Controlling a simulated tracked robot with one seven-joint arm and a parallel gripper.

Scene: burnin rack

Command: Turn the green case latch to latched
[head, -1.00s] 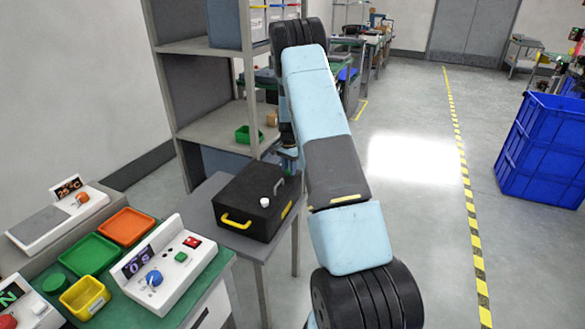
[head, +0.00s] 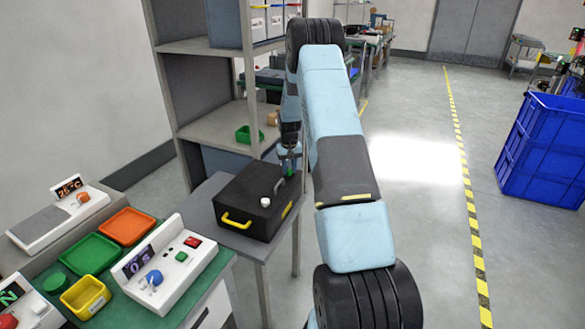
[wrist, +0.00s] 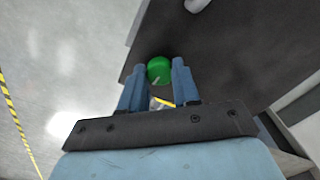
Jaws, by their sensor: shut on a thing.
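The black case (head: 240,196) lies on a small grey table, with a yellow handle (head: 236,221) at its front. The green case latch (wrist: 159,70) is a round green knob with a pale mark, at the edge of the dark case top in the wrist view. In the head view only a bit of green shows at the case's back right corner. My gripper (wrist: 158,78) is shut on the latch, its two blue fingers on either side of it. The head view shows my gripper (head: 289,155) reaching down at that corner. The latch's labels cannot be made out.
A white knob (head: 265,202) and a grey handle (head: 279,185) stand on the case top near my gripper. A shelf rack (head: 215,125) rises behind the table. A bench with trays and a control box (head: 180,262) is at front left.

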